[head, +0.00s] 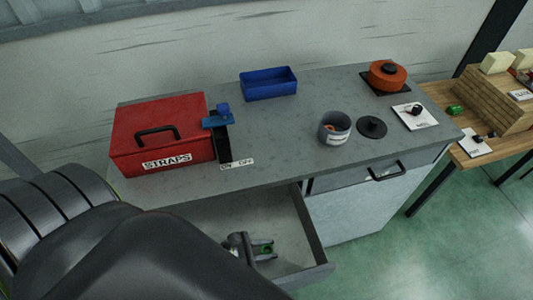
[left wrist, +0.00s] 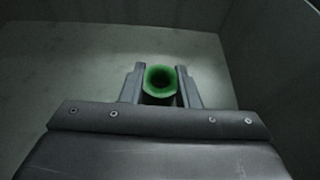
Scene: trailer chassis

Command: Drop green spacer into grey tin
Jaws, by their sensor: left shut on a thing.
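The green spacer (left wrist: 160,83) is a ring with a dark hole. My left gripper (left wrist: 161,85) is shut on it, one finger on each side, inside the open drawer. In the head view my left gripper (head: 252,247) and the green spacer (head: 266,249) show low in the drawer, partly behind my dark arm. The grey tin (head: 335,128) stands open on the grey worktop, with a pale label and something orange inside. My right gripper is not in view.
The open drawer (head: 318,245) has walls around my left gripper. A red STRAPS box (head: 185,113), a blue switch lever (head: 217,120), a blue tray (head: 268,94), a dark round lid (head: 372,127) and an orange round container (head: 388,84) stand on the worktop (head: 270,150).

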